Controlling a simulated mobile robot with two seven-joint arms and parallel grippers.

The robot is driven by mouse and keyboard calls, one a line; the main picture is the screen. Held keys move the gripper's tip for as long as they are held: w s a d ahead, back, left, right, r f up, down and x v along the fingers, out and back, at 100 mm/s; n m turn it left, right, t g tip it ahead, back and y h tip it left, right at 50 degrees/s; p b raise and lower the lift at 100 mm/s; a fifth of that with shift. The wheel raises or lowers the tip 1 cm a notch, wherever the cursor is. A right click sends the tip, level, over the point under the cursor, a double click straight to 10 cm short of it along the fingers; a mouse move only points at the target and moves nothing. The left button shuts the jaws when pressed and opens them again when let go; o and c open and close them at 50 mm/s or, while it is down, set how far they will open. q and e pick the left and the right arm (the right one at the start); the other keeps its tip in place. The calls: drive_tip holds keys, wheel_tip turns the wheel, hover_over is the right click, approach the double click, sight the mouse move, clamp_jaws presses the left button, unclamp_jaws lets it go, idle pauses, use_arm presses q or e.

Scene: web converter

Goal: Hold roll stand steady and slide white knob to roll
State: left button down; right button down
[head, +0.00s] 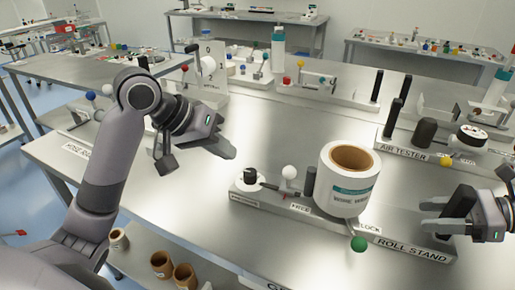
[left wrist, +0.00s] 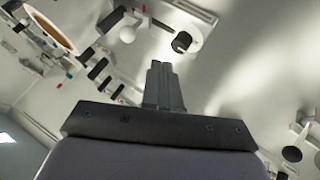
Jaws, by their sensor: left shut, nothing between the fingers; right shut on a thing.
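The roll stand (head: 420,246) is a long pale base with FREE, LOCK and ROLL STAND labels. A white roll with a brown core (head: 338,190) stands upright on it, also seen at upper left in the left wrist view (left wrist: 62,40). The white knob (head: 289,172) is left of the roll, with a black upright block between them; it also shows in the left wrist view (left wrist: 127,34). My left gripper (head: 230,153) is shut and empty, above the table to the knob's left; its fingers (left wrist: 163,68) point towards the stand. My right gripper (head: 428,216) is shut on the stand's right end.
A green ball lever (head: 358,244) sticks out in front of the roll. A black knob (head: 250,176) stands at the stand's left end. The air tester (head: 400,150) is behind on the right. The table left of the stand is clear.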

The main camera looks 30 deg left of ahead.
drive_tip(key=shift+s+f+b, duration=0.15)
drive_tip(key=shift+f+b, duration=0.1)
drive_tip(key=shift+b, duration=0.1)
idle(0.6)
drive_tip(key=shift+c, duration=2.3)
unclamp_jaws()
drive_tip(key=shift+r, duration=0.15)
drive_tip(key=shift+d+r, duration=0.1)
drive_tip(key=v, duration=1.1)
drive_tip(key=shift+d+r, duration=0.2)
drive_tip(key=shift+d, duration=0.15)
